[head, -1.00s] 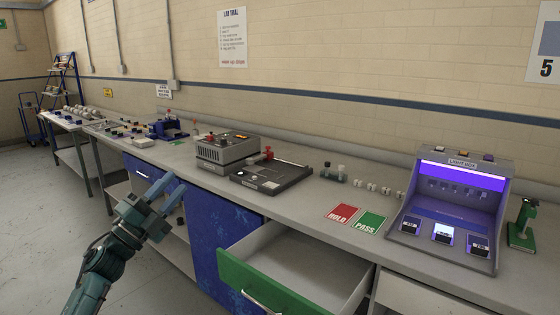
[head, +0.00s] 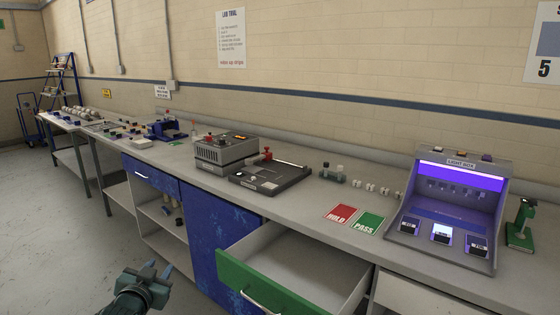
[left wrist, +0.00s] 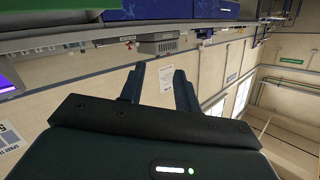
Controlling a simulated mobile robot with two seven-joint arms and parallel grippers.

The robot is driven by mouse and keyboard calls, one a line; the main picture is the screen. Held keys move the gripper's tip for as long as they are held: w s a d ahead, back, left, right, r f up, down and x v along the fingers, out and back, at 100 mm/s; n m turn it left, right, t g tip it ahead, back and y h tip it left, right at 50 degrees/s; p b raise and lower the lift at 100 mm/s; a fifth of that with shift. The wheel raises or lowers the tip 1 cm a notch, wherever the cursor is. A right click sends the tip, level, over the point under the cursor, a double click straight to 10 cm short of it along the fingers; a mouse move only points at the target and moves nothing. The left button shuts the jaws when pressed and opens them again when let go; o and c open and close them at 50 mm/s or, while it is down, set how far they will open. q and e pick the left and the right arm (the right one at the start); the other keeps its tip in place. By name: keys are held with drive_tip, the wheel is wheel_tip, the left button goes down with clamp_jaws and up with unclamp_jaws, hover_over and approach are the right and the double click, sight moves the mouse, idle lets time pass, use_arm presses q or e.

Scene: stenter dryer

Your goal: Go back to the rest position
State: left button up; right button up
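My left gripper (head: 158,271) is low at the bottom left of the head view, in front of the bench and left of the open drawer. It touches nothing there. In the left wrist view its two fingers (left wrist: 158,88) stand apart with nothing between them, so it is open and empty. The wrist view is turned, with the bench along the top and the wall below. My right gripper is not in either view.
A drawer with a green front (head: 262,284) sticks out, open and empty. The bench carries a grey stenter dryer (head: 226,150), a lit light box (head: 452,205), a red HOLD card (head: 341,214) and a green PASS card (head: 368,222). The floor (head: 60,220) at left is clear.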

use_arm(q)
drive_tip(key=s+d+f+g+h, duration=0.2)
drive_tip(key=s+d+f, duration=0.6)
drive_tip(key=s+f, duration=0.45)
drive_tip(key=s+d+f+g, duration=0.1)
drive_tip(key=s+d, duration=0.2)
drive_tip(key=s, duration=0.7)
drive_tip(key=s+d+f+g+h, duration=0.1)
drive_tip(key=s+d, duration=0.3)
drive_tip(key=s, duration=0.6)
drive_tip(key=shift+s+d+f+g+h, duration=0.25)
drive_tip(key=shift+s+f+g+h, duration=0.05)
drive_tip(key=shift+f+g, duration=0.2)
